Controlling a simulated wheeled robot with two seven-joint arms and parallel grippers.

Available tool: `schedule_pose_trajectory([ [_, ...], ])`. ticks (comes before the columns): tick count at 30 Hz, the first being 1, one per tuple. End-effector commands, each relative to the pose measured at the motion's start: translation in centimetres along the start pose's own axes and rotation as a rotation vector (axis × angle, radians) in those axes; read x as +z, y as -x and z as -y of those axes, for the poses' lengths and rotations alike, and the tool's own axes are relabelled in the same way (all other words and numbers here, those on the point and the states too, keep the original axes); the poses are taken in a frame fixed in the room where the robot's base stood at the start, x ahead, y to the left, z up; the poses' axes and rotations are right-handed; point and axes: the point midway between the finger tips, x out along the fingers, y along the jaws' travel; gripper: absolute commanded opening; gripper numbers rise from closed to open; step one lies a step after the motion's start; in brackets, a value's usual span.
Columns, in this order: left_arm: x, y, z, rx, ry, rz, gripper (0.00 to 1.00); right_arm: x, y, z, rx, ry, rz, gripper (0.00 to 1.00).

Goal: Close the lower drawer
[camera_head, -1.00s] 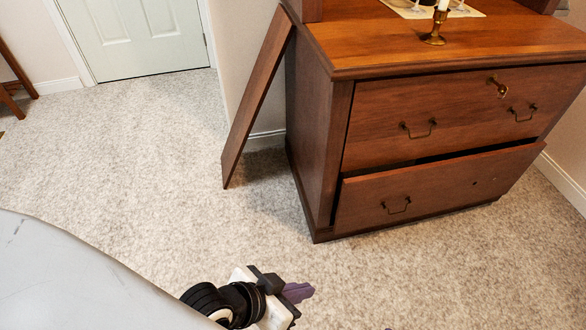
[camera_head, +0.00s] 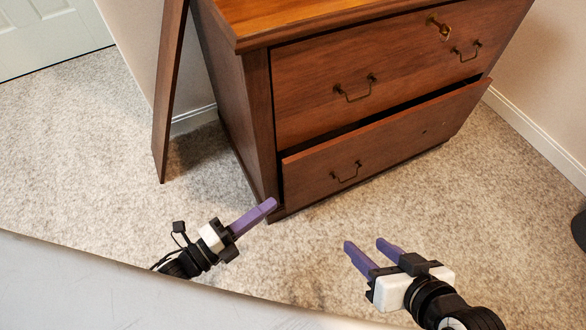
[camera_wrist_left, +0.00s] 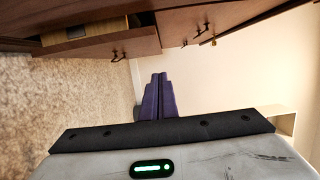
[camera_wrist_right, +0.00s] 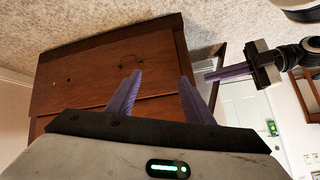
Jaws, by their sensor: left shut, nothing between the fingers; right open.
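The lower drawer (camera_head: 395,140) of the brown wooden cabinet stands partly out, with a dark gap above its front. It has one brass handle (camera_head: 346,172) on its left half and a small hole on its right half. Its front also shows upside down in the right wrist view (camera_wrist_right: 95,80). My left gripper (camera_head: 272,204) is shut and empty, its tips near the drawer's lower left corner in the head view; contact cannot be told. My right gripper (camera_head: 364,243) is open and empty, in front of the drawer and apart from it.
The upper drawer (camera_head: 390,75) is shut, with two handles and a key in its lock (camera_head: 439,27). A loose wooden board (camera_head: 169,90) leans left of the cabinet. Carpet (camera_head: 90,165) is clear in front and to the left. A dark round object (camera_head: 579,228) stands at the right edge.

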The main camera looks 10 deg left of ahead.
Motion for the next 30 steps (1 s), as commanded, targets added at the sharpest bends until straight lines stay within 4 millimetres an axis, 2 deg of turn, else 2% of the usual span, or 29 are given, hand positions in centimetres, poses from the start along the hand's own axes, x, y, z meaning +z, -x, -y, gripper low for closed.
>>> schedule_pose_trajectory([
  [1, 0.0, 0.0, -1.0, -0.002, -0.003, -0.002, 0.0, 0.3, -0.5, 0.1, -0.011, 0.007, 0.005, 0.47],
  [5, 0.0, -0.5, -1.1, -0.005, -0.006, -0.002, 0.0, 0.1, -0.4, 0.5, -0.026, 0.012, 0.011, 0.47],
  [8, 0.1, -1.6, -1.0, -0.008, -0.006, -0.002, 0.0, -0.1, -0.4, 0.7, -0.033, 0.01, 0.001, 0.47],
  [21, 0.3, -10.5, -1.1, -0.006, -0.007, -0.001, 0.0, -1.8, 0.1, 2.3, -0.1, -0.022, -0.102, 0.47],
  [24, 2.1, -10.6, -1.1, -0.003, -0.008, -0.001, 0.0, -2.2, 0.3, 2.6, -0.115, -0.029, -0.124, 0.47],
  [30, 3.7, -10.9, -0.9, -0.003, -0.005, -0.001, 0.0, -2.8, 0.6, 3.1, -0.134, -0.036, -0.148, 0.47],
])
